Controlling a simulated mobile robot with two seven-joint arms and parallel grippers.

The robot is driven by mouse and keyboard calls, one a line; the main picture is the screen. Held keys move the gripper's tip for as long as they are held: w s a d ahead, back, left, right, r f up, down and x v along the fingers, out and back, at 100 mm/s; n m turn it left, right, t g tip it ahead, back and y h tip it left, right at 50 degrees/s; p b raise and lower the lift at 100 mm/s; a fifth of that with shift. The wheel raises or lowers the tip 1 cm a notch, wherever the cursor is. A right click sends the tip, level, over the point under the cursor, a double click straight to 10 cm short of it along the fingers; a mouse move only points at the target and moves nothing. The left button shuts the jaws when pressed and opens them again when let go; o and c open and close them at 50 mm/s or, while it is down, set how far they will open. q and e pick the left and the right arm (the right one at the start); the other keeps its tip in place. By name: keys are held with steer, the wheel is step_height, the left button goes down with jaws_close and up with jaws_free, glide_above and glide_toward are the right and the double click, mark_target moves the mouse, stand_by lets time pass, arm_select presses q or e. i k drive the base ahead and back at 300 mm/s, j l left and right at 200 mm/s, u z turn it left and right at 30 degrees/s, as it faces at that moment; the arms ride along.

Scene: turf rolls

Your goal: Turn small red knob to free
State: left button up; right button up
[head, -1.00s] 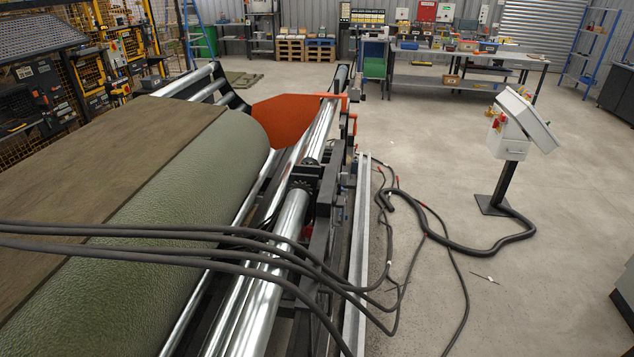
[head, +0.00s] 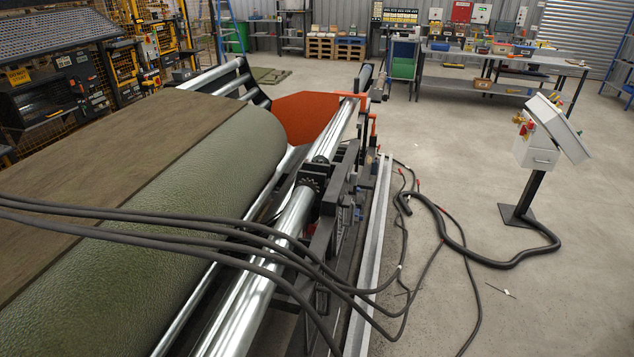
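A pale control box (head: 537,146) with a tilted grey-white panel (head: 558,127) stands on a dark post at the right. Small red and yellow parts (head: 526,127) show on its left side. They are too small to tell which, if any, is the small red knob, or how it is set. Neither of my grippers is in view.
A machine with a large green turf roll (head: 190,195) and steel rollers (head: 330,140) fills the left and middle. Black hoses (head: 270,245) cross it and run over the floor to the post. A workbench (head: 500,60) stands behind.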

mark_target(311, 227)
steer(key=i+l+u, duration=1.35)
steer(key=l, duration=0.45)
steer(key=i+l+u, duration=0.1)
steer(key=l+u, duration=0.35)
steer(key=l, duration=0.35)
steer(key=l+u, duration=0.45)
steer(key=l, duration=0.4)
steer(key=l+u, duration=0.45)
steer(key=l, duration=0.45)
steer(key=k+l+u, duration=0.25)
steer(key=l+u, duration=0.2)
steer(key=l, duration=0.4)
